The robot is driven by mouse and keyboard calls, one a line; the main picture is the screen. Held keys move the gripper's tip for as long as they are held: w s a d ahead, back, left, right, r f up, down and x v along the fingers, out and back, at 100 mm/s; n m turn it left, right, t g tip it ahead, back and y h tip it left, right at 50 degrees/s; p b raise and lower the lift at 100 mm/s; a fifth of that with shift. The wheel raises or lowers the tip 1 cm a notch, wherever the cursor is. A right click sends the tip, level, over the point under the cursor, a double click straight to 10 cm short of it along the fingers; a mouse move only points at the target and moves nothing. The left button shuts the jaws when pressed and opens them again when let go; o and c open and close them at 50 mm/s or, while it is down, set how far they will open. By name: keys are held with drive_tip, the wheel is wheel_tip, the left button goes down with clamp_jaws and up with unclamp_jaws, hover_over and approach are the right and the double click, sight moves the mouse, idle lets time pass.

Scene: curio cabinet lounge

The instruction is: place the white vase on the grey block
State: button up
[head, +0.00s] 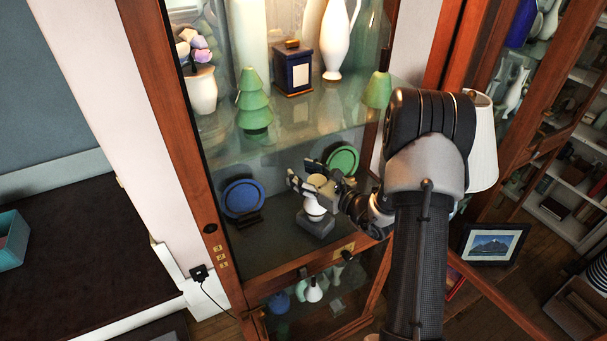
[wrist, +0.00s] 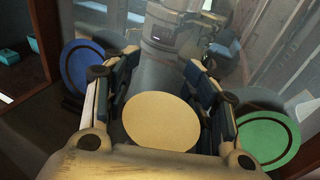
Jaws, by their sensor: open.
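The white vase (head: 314,209) is upright inside the cabinet and appears to stand on the grey block (head: 316,224), a low dark-grey piece on the lower shelf. My gripper (head: 311,177) is open, with its fingers on either side of the vase's upper part. In the wrist view, a pale cream disc (wrist: 162,123), seemingly the vase's top, lies between the two open fingers (wrist: 160,82). Slight gaps seem to show beside it, but I cannot tell whether either finger touches. The block is hidden in the wrist view.
A blue plate (head: 243,198) on a stand is left of the vase, and a green plate (head: 343,160) is behind it to the right. A glass shelf (head: 300,118) above holds a green tiered ornament (head: 254,101) and a blue box (head: 293,72). The cabinet's wooden frame (head: 180,140) bounds the left.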

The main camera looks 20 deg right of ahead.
drive_tip(key=shift+r, duration=0.25)
drive_tip(key=f+p+v, duration=0.1)
drive_tip(key=v, duration=1.1)
drive_tip(key=shift+r, duration=0.4)
